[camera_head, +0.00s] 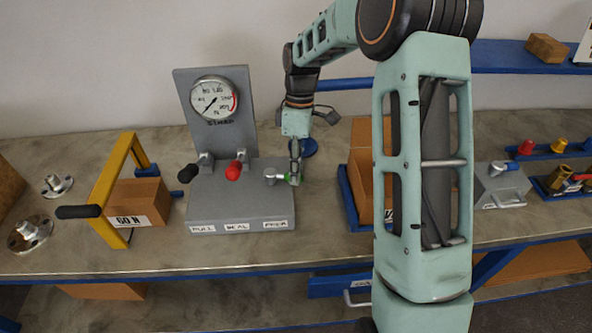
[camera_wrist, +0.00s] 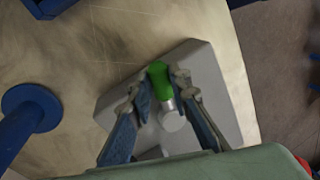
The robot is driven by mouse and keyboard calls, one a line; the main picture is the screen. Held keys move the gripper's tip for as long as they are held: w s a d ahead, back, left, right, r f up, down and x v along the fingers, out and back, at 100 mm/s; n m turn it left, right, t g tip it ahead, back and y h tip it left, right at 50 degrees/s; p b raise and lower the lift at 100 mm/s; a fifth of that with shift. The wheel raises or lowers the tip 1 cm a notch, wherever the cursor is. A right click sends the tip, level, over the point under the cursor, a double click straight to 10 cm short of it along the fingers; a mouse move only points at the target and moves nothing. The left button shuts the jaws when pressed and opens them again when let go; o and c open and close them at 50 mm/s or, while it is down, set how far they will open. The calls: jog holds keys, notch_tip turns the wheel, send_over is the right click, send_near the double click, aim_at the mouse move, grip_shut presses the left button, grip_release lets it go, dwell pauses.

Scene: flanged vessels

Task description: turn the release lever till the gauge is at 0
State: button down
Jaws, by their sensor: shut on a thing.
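A grey console (camera_head: 240,208) carries an upright plate with a round white gauge (camera_head: 212,96). The gauge has a red band on its right; its thin needle seems to point to the lower left, but the exact reading is too small to tell. Three levers stand in a row: one with a black knob (camera_head: 187,174), one with a red knob (camera_head: 234,171), and a green-tipped lever (camera_head: 292,178) at the right end. My gripper (camera_head: 295,172) is shut on the green-tipped lever. In the wrist view the green grip (camera_wrist: 159,78) lies between my fingers (camera_wrist: 158,88).
A yellow frame with a black handle (camera_head: 108,190) and a cardboard box (camera_head: 138,202) stand left of the console. A box in a blue tray (camera_head: 362,185) is to its right, partly behind my arm. Metal flanges (camera_head: 30,234) lie far left.

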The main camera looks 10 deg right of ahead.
jog(key=shift+w+r, duration=0.1)
jog(key=shift+w, duration=0.05)
jog(key=c, duration=1.8)
grip_release()
jog(key=shift+o, duration=0.2)
jog(key=v, duration=1.1)
jog(key=shift+r, duration=0.45)
jog(key=shift+w, duration=0.1)
